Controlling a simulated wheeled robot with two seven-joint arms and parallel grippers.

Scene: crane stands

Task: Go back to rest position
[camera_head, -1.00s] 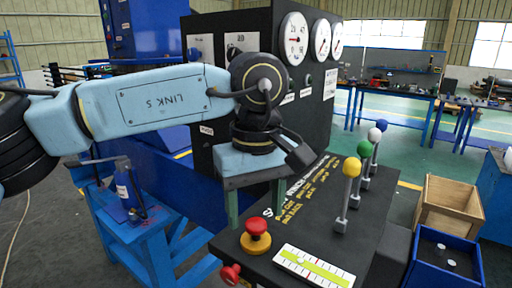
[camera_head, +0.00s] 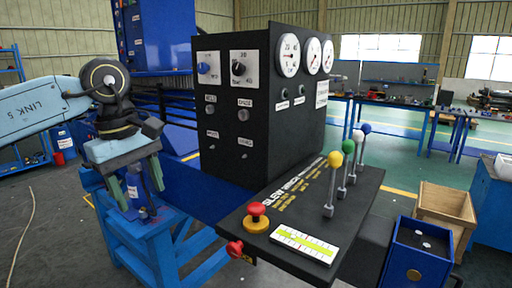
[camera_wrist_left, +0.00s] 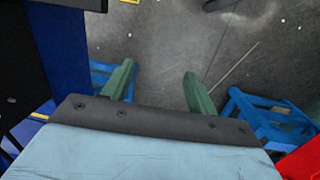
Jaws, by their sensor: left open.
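My left gripper (camera_head: 137,188) is at the left of the head view, in front of a blue stand and left of the black control panel. Its green fingers point down, apart and empty. In the left wrist view the open fingers (camera_wrist_left: 158,82) show with bare grey floor between them. The control panel (camera_head: 225,165) carries dials and knobs. On its sloped console (camera_head: 300,215) stand a red mushroom button (camera_head: 257,210) and several levers with coloured knobs, the nearest a yellow one (camera_head: 335,160). My right gripper is not in view.
The blue stand (camera_head: 160,235) is below and close to my left gripper. A wooden crate (camera_head: 440,210) and a blue bin (camera_head: 418,255) stand at the right. Workbenches (camera_head: 400,95) line the back. The floor at the far left is mostly clear, with a thin cable on it.

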